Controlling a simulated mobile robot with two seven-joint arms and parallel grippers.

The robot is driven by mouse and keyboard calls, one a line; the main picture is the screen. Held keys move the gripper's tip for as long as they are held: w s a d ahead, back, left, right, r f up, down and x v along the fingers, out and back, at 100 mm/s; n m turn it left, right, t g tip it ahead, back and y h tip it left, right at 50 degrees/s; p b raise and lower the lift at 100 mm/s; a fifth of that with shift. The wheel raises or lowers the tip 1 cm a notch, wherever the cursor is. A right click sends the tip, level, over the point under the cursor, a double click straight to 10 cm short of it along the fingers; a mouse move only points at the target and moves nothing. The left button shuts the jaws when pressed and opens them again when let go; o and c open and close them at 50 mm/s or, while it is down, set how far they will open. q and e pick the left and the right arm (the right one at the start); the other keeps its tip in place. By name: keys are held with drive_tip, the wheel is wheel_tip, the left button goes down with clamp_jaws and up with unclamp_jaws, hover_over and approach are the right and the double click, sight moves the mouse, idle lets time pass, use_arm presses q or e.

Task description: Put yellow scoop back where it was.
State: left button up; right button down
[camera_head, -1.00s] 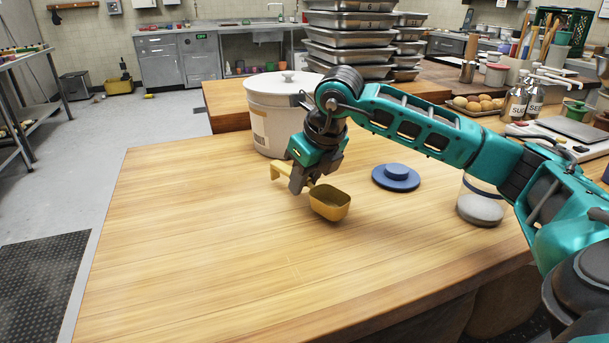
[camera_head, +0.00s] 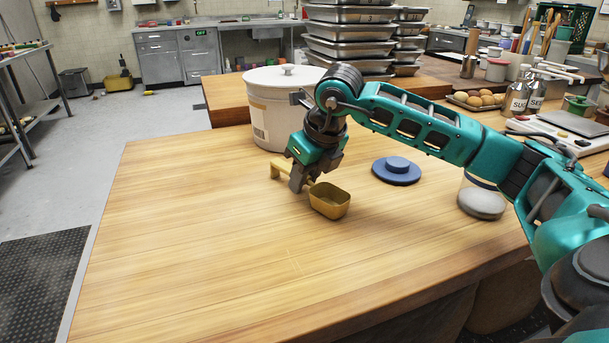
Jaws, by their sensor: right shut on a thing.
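The yellow scoop (camera_head: 330,201) has a squarish open bowl and a handle that ends in a hooked tip (camera_head: 277,170). My right gripper (camera_head: 301,184) is shut on its handle, with the bowl to the right of the fingers and the hooked tip to the left. The scoop is at or just above the wooden table (camera_head: 200,230); I cannot tell if it touches. The bowl's inside looks empty. My left gripper is not in view.
A white lidded bucket (camera_head: 277,108) stands right behind the gripper. A blue lid (camera_head: 396,171) lies to the right. A jar with a pale grey content (camera_head: 481,203) stands partly behind my right arm. The table's left and front are clear.

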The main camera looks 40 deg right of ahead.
drive_tip(key=c, duration=0.8)
unclamp_jaws()
drive_tip(key=p+v, duration=0.2)
drive_tip(key=v, duration=1.1)
drive_tip(key=shift+w, duration=0.1)
